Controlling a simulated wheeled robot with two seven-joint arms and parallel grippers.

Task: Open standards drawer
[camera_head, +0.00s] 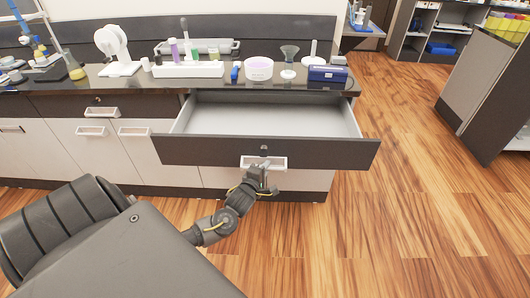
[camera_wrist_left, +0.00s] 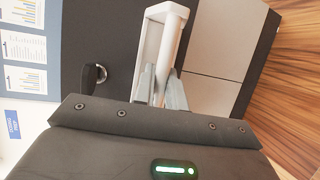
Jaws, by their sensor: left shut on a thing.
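The drawer (camera_head: 265,152) with a dark front stands pulled out from the lab bench, and its pale inside (camera_head: 265,115) looks empty. Its white handle (camera_head: 280,163) is at the middle of the front, below a small round lock. My left gripper (camera_head: 262,178) is at this handle, its fingers shut on it. In the left wrist view the fingers (camera_wrist_left: 160,85) lie on both sides of the white handle bar (camera_wrist_left: 171,45), and the lock (camera_wrist_left: 93,76) shows to the left. My right gripper is not in view.
The bench top above the drawer carries a white rack (camera_head: 188,69), a white bowl (camera_head: 259,68), a funnel (camera_head: 289,60), a blue box (camera_head: 328,73) and a white fan-like device (camera_head: 116,50). Wooden floor (camera_head: 420,210) lies free to the right. A grey cabinet (camera_head: 485,95) stands further right.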

